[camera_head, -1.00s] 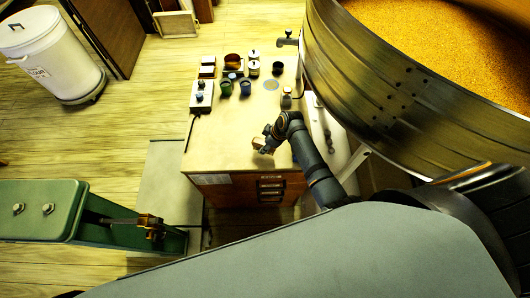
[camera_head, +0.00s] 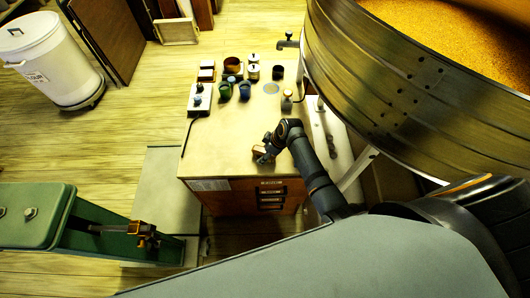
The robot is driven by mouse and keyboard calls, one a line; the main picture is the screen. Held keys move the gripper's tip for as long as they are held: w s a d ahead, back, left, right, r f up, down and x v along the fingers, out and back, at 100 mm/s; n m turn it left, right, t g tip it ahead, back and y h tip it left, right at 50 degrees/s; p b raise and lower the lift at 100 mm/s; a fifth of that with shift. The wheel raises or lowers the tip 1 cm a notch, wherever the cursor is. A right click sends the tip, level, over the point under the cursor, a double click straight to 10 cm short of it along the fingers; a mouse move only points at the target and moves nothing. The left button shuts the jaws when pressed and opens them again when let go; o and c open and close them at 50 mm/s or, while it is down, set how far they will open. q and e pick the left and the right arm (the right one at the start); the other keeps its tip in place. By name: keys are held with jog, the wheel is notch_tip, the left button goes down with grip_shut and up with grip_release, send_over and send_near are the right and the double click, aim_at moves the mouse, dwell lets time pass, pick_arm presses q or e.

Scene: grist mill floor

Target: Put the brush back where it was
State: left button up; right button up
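My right gripper (camera_head: 266,153) is low over the front part of the pale bench top (camera_head: 225,150). It appears shut on a small tan-brown block, which looks like the brush (camera_head: 258,151). The block is at or just above the bench top near its front edge; I cannot tell whether it touches. The fingers and the brush are small and partly merge in this view. My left gripper is not in view.
Cups (camera_head: 225,91), a brown mug (camera_head: 232,65) and small jars stand at the back of the bench. A switch box (camera_head: 200,98) with a cord sits at left. A large wooden tub (camera_head: 400,95) of grain borders the right. The bench's middle is clear.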

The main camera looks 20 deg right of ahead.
jog(key=v, duration=1.2)
jog(key=shift+r, duration=0.1)
jog(key=s+d+r+m+h, duration=0.25)
jog(key=s+m, duration=0.25)
jog(key=s, duration=0.3)
jog(key=s+d+r+m+h, duration=0.2)
jog(key=s+d+m, duration=0.15)
jog(key=s, duration=0.55)
notch_tip(320, 180, down, 24)
jog(key=d+m, duration=0.1)
jog(key=d, duration=0.1)
jog(key=s+d+f+g, duration=0.1)
jog(key=s+f, duration=1.7)
jog(key=s, duration=0.2)
jog(key=shift+s+d+f+g, duration=0.2)
jog(key=shift+f+g, duration=0.1)
jog(key=shift+f, duration=0.05)
